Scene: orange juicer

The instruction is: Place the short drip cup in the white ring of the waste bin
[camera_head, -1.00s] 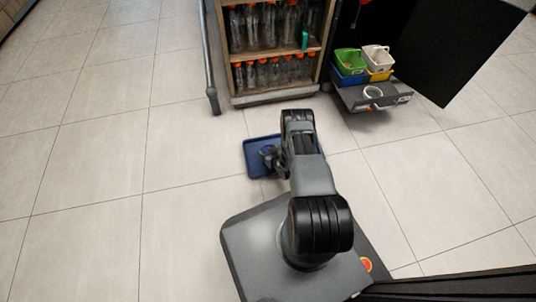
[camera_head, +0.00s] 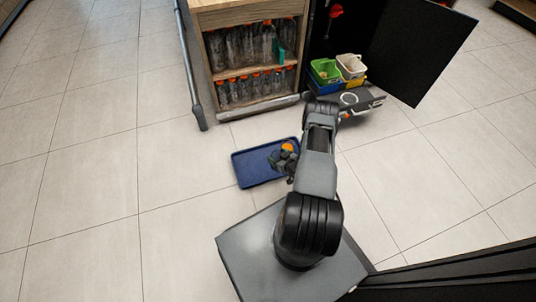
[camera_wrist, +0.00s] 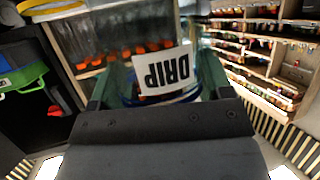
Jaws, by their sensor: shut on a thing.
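My gripper (camera_head: 283,160) is shut on the drip cup. In the wrist view, the cup's white label (camera_wrist: 166,76) reads DRIP upside down between the two green fingers, with a clear body and a blue band partly hidden behind the gripper. In the head view, my gripper appears over the right part of the blue tray; its height cannot be judged, and an orange round spot (camera_head: 287,147) shows there. The white ring (camera_head: 348,98) lies on the dark grey pulled-out waste bin part (camera_head: 373,97), right of and beyond my gripper, apart from it. My arm hides part of it.
The blue tray (camera_head: 241,170) lies in front of the wooden bottle cabinet (camera_head: 244,10). Green (camera_head: 325,71) and white (camera_head: 350,66) tubs stand behind the ring. A black open door (camera_head: 420,50) stands at right. The floor at left is clear.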

